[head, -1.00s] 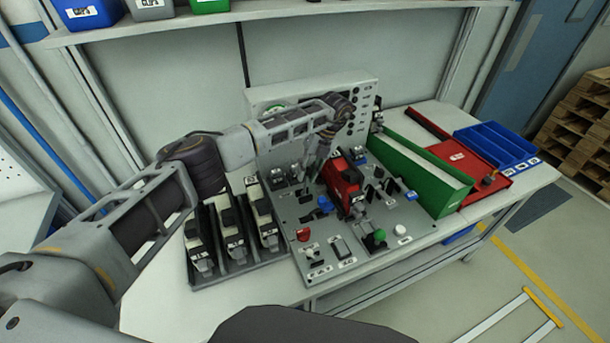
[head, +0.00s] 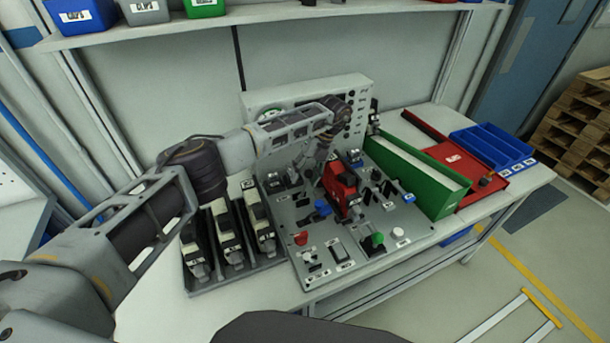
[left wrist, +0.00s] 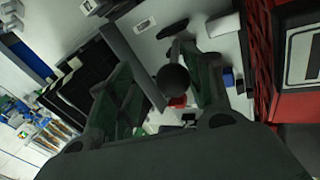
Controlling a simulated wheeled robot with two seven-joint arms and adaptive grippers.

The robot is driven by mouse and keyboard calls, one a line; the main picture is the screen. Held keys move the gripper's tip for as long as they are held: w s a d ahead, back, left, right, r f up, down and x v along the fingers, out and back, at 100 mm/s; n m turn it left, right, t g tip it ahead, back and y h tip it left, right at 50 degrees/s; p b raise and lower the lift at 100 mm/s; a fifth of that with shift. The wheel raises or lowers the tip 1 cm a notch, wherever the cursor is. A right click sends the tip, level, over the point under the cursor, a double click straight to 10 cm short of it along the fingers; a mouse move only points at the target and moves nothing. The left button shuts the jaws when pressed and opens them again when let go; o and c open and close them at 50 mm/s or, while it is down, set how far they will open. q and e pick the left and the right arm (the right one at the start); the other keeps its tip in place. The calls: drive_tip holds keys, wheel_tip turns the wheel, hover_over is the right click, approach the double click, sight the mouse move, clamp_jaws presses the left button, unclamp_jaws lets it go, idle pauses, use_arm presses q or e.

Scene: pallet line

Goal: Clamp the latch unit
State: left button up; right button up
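The red latch unit (head: 340,180) sits upright on the grey fixture plate (head: 308,222) in the head view. Its red side (left wrist: 262,60) fills the right edge of the left wrist view. My left gripper (head: 314,172) is just left of the unit, pointing down at the plate. In the left wrist view its two fingers (left wrist: 165,85) are spread. Whether a finger touches the knob's lever cannot be told. My right gripper is not in view.
A grey control box (head: 365,95) stands behind the plate. A rack of black and white units (head: 235,268) is at left. A green bin (head: 440,192), a red tray (head: 497,188) and a blue tray (head: 480,138) stand at right. The plate's front carries buttons and switches.

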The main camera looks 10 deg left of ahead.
use_arm(q)
drive_tip(key=shift+r, duration=0.1)
drive_tip(key=v, duration=1.1)
drive_tip(key=shift+d+r, duration=0.2)
drive_tip(key=shift+r, duration=0.15)
drive_tip(key=shift+w, duration=0.1)
drive_tip(key=shift+f, duration=0.1)
idle(0.8)
